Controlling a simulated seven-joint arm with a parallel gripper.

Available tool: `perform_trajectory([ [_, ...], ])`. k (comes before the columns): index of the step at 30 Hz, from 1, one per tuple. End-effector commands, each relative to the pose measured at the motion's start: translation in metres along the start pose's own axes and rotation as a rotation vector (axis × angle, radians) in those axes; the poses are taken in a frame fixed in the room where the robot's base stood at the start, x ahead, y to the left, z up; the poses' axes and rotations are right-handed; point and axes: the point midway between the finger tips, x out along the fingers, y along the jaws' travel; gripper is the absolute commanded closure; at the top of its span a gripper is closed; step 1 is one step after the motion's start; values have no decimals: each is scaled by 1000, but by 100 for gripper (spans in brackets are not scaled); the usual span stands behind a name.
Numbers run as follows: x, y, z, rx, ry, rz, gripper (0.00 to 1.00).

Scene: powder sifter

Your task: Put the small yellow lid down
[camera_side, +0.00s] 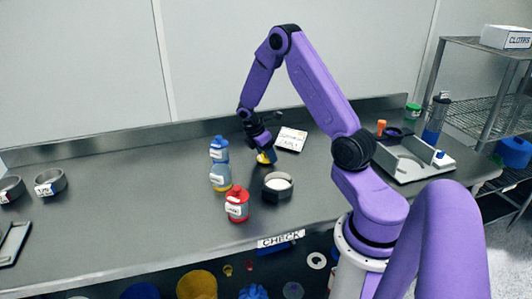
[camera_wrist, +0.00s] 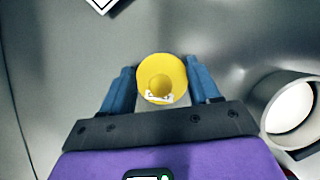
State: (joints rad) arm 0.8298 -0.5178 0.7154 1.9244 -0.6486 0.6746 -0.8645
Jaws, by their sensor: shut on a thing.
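The small yellow lid (camera_wrist: 160,72) sits between the two blue fingers of my gripper (camera_wrist: 161,90) in the wrist view. The fingers are shut on its sides. In the side view the lid (camera_side: 266,158) shows as a yellow patch under my gripper (camera_side: 268,155), low over the steel table, between the blue bottle and the dark ring with white powder. I cannot tell whether the lid touches the table. The fingers partly hide it in the side view.
A blue-capped bottle (camera_side: 220,165) and a red bottle (camera_side: 237,204) stand left and in front. A dark ring holding white powder (camera_side: 278,184) is close to the right, also in the wrist view (camera_wrist: 292,108). A white card (camera_side: 291,139) lies behind. The table's left middle is clear.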

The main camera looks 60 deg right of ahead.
Motion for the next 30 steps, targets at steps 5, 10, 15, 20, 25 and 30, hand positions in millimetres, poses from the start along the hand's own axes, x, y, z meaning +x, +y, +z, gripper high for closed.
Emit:
perform_trajectory([
  [5, 0, 0, 0, 0, 0, 0, 67],
  [10, 3, 0, -1, 0, 0, 0, 19],
  [15, 2, 0, -1, 0, 0, 0, 13],
  [20, 2, 0, 0, 0, 0, 0, 13],
  [25, -12, 1, 0, 2, 0, 4, 13],
  [30, -44, 1, 0, 2, 1, 6, 13],
])
